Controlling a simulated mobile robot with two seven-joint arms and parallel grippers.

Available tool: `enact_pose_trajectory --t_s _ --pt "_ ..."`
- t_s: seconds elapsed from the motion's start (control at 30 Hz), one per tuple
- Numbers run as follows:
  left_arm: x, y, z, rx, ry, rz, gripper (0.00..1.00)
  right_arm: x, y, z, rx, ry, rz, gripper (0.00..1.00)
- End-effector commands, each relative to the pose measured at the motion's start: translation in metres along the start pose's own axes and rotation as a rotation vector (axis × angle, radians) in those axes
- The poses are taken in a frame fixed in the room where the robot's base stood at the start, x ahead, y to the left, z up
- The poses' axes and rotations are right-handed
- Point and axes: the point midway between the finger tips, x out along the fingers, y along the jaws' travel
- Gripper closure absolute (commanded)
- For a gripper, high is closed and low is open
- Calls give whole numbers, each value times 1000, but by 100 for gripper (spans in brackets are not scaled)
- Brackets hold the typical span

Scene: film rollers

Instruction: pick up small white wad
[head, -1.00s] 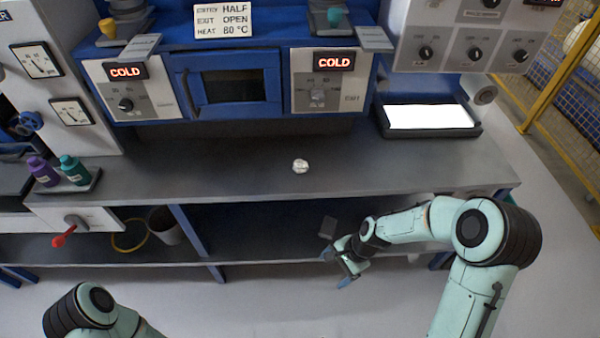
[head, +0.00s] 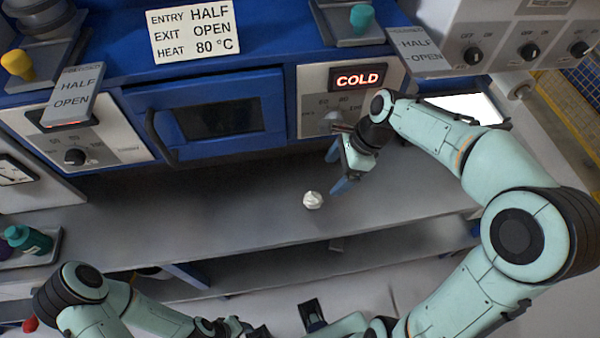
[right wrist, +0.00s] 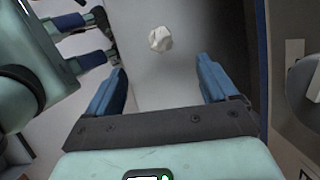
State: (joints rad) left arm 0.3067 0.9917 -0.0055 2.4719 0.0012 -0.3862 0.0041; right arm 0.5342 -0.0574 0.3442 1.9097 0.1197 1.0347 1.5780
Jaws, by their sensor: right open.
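The small white wad (head: 312,200) is a crumpled lump lying on the grey counter (head: 200,222), near its front edge. In the right wrist view the wad (right wrist: 160,39) lies beyond my fingertips, between their lines and slightly left of centre. My right gripper (head: 337,168) is open and empty, a little right of the wad and apart from it. Its blue fingers (right wrist: 163,82) stand wide apart in the right wrist view. My left gripper (right wrist: 66,45) shows its two blue fingers apart at the upper left there; in the head view it is low and hard to make out.
The blue machine door (head: 205,112) and a panel reading COLD (head: 357,79) stand behind the counter. A bright white panel (head: 475,108) is at the right. Bottles (head: 28,240) stand at the far left. The counter around the wad is clear.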

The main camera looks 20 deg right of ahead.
Motion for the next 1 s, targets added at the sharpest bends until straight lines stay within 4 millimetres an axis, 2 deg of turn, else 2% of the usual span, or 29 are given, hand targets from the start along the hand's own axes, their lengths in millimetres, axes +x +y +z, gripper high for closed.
enact_pose_trajectory --t_s 0.17,0.4,0.5,0.73,1.0 --pt "3 -2 2 -1 -4 -1 57 13 1 -1 0 0 4 13" --pt "10 -5 4 -3 -7 -2 57 60 1 -1 -2 -1 6 13" --pt "11 -6 4 -3 -8 -3 57 74 1 -1 -1 0 3 13" --pt "12 -6 4 -3 -8 -3 57 89 0 0 -1 0 3 13" --pt "16 -7 4 -3 -9 -3 57 128 0 -1 -1 0 3 13"
